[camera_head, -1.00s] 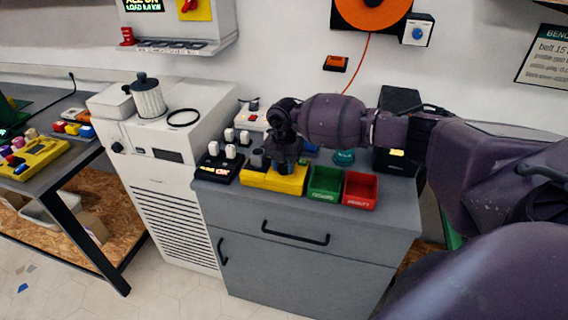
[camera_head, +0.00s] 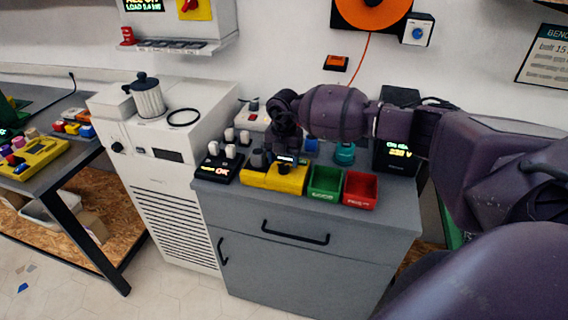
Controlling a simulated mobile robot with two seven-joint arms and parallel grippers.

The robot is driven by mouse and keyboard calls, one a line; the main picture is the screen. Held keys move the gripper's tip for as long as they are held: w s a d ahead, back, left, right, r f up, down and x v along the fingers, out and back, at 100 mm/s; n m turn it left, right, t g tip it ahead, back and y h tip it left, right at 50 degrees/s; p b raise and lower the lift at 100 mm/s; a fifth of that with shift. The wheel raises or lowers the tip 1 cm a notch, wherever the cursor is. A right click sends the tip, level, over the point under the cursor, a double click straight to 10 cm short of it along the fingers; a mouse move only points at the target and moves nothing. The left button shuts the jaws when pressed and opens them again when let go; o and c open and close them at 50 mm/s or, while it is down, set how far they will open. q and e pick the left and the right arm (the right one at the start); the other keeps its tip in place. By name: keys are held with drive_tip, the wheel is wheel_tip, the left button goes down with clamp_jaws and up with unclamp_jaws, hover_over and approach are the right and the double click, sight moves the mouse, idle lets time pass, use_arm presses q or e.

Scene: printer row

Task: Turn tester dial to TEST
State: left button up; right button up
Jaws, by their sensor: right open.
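A yellow tester box (camera_head: 258,179) sits on the grey cabinet top, near its front edge. A dark round dial (camera_head: 284,169) is on the right part of it, with a small pale marking just behind it. The dial's setting is too small to read. My right gripper (camera_head: 285,154) points down just above the dial, open; its fingers are dark and small, and it looks clear of the dial. My left gripper is not in view.
A green bin (camera_head: 325,183) and a red bin (camera_head: 360,189) stand right of the tester. A black unit with white blocks (camera_head: 218,167) is left, its display showing OK. A black box (camera_head: 394,155) behind shows lit text. A teal object (camera_head: 345,153) stands behind the bins.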

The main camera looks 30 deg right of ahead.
sight(284, 165)
wheel_tip(284, 165, up, 8)
drive_tip(key=shift+r, duration=0.25)
idle(0.6)
